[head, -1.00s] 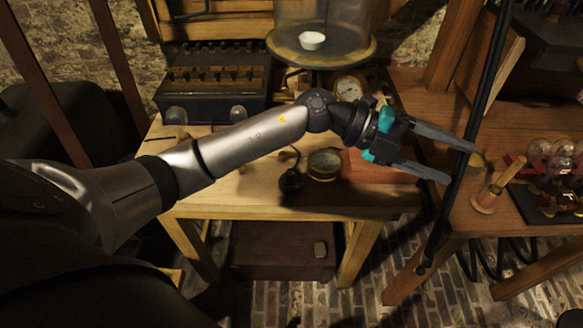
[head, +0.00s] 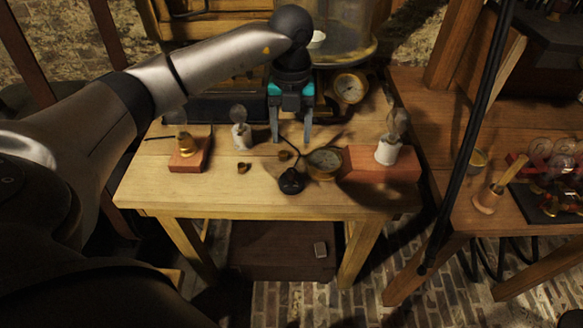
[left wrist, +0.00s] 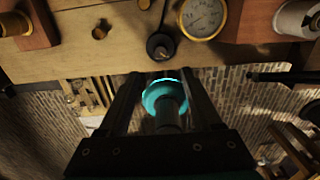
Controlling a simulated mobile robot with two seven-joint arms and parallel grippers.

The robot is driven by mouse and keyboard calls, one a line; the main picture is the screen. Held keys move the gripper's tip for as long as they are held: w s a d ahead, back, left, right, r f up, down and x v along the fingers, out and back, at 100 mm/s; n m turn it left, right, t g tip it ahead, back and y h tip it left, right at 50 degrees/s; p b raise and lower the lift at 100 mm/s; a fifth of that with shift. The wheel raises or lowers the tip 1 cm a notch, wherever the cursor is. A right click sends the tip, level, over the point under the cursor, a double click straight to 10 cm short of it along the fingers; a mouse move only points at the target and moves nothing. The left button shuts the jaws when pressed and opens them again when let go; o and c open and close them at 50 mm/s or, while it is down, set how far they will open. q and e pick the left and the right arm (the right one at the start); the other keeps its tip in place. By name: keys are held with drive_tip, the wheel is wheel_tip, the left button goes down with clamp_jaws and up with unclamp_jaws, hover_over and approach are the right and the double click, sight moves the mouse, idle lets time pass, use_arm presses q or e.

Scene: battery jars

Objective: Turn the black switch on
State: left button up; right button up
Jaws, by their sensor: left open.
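The black switch (head: 291,181) is a small round black piece with a thin dark lead, on the wooden table near its front edge. In the left wrist view it (left wrist: 160,46) shows just beyond my fingertips. My left gripper (head: 291,138) is open and empty and points down over the table, behind the switch in the head view. In the left wrist view its two dark fingers (left wrist: 161,76) are apart, with nothing between them at the tips. They do not appear to touch the switch. My right gripper is not in view.
A brass-rimmed gauge (head: 323,162) stands close right of the switch. A reddish block (head: 372,166) carries a white bulb holder (head: 388,153). Left are another bulb holder (head: 241,137), a block with a brass fitting (head: 188,160) and a small brass piece (head: 244,168). The table's front is mostly clear.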

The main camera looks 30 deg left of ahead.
sight(291, 171)
use_arm(q)
wheel_tip(291, 171, down, 11)
drive_tip(key=shift+f+b, duration=0.2)
drive_tip(key=shift+b, duration=0.6)
drive_tip(key=shift+c, duration=0.3)
clamp_jaws()
